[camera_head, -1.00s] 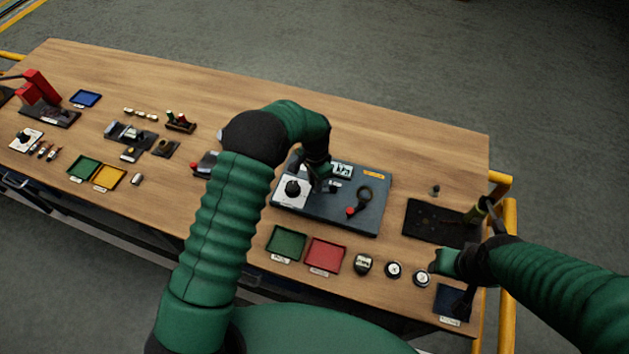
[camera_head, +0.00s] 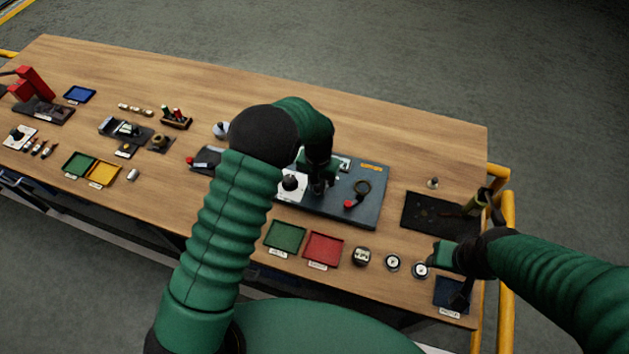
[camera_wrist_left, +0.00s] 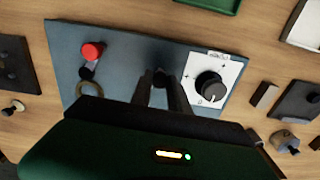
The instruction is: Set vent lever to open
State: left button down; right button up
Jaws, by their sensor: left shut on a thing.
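A blue-grey panel (camera_head: 340,205) lies on the bench and also fills the middle of the left wrist view (camera_wrist_left: 120,55). My left gripper (camera_head: 318,188) is low over the middle of the panel. In the left wrist view my left gripper's fingers (camera_wrist_left: 160,82) are shut around a small dark handle (camera_wrist_left: 159,77), which looks like the vent lever; its label is not readable. The fingers hide most of it, so its setting cannot be told. My right gripper (camera_head: 442,256) is near the bench's front right, its fingers too unclear to judge.
A black knob (camera_wrist_left: 210,86) on a white plate and a red-tipped lever (camera_wrist_left: 92,51) flank the held handle. Green (camera_head: 285,236) and red (camera_head: 323,248) trays lie in front of the panel, with round gauges (camera_head: 393,263) beside them. The bench behind the panel is clear.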

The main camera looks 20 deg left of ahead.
pick_arm(q)
jog(key=shift+d+r+n, duration=0.15)
jog(key=shift+d+n, duration=0.35)
jog(key=shift+n, duration=0.3)
jog(key=shift+w, duration=0.1)
jog(key=c, duration=1.6)
grip_release()
jog(key=o, duration=0.3)
jog(key=shift+o, duration=0.2)
jog(key=shift+d, duration=0.1)
